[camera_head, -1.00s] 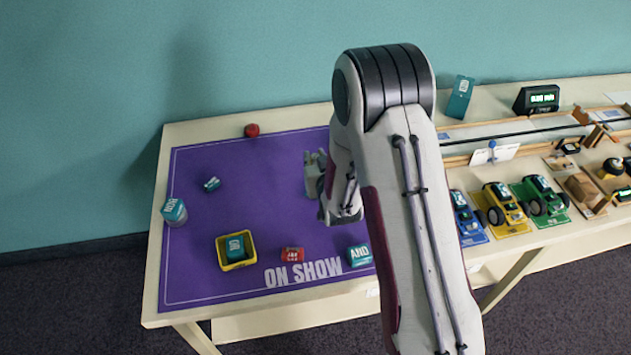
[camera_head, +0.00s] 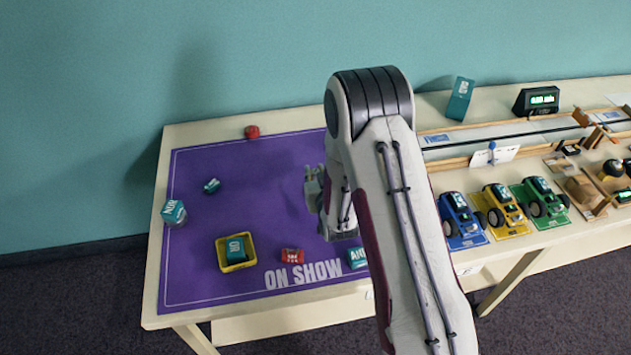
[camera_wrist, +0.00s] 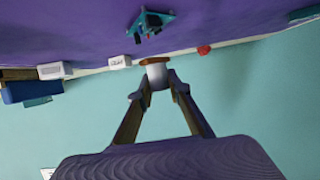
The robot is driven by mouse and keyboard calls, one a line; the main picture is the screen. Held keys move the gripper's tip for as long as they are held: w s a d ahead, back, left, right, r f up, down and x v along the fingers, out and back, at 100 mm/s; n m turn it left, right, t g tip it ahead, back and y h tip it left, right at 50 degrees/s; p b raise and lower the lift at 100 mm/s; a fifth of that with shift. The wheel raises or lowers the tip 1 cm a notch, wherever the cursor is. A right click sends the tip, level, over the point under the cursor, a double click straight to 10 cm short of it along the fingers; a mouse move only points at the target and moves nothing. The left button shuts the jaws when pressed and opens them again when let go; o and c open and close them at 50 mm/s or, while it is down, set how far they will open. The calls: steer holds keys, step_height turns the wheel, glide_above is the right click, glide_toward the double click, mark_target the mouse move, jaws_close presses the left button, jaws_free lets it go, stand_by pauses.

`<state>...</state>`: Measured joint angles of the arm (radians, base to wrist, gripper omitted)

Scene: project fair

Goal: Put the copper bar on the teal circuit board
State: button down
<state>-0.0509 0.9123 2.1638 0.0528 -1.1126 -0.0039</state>
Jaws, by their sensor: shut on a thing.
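My gripper (camera_wrist: 158,92) is shut on a pale, short cylinder-like piece with a copper-brown edge (camera_wrist: 157,60) at its far end, in the wrist view. I take this for the copper bar, though its full shape is not clear. A teal board with dark parts (camera_wrist: 151,22), likely the teal circuit board, lies on the purple mat beyond the held piece and apart from it. In the head view my gripper (camera_head: 314,188) is over the right part of the mat. The held piece is hidden there, and I cannot make out the board.
The purple mat (camera_head: 250,185) is mostly clear at its middle. A yellow tray (camera_head: 221,262) with a teal block, a red block (camera_head: 292,256) and a teal block (camera_head: 357,258) stand along its front. A red object (camera_head: 252,132) is at the back. Model cars (camera_head: 500,208) stand right.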

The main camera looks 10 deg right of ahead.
steer(key=shift+f, duration=1.95)
steer(key=shift+f, duration=0.15)
steer(key=c, duration=1.9)
jaws_free()
steer(key=shift+s+r, duration=0.1)
steer(key=shift+r, duration=0.1)
steer(key=shift+v, duration=5.9)
steer(key=shift+r, duration=0.15)
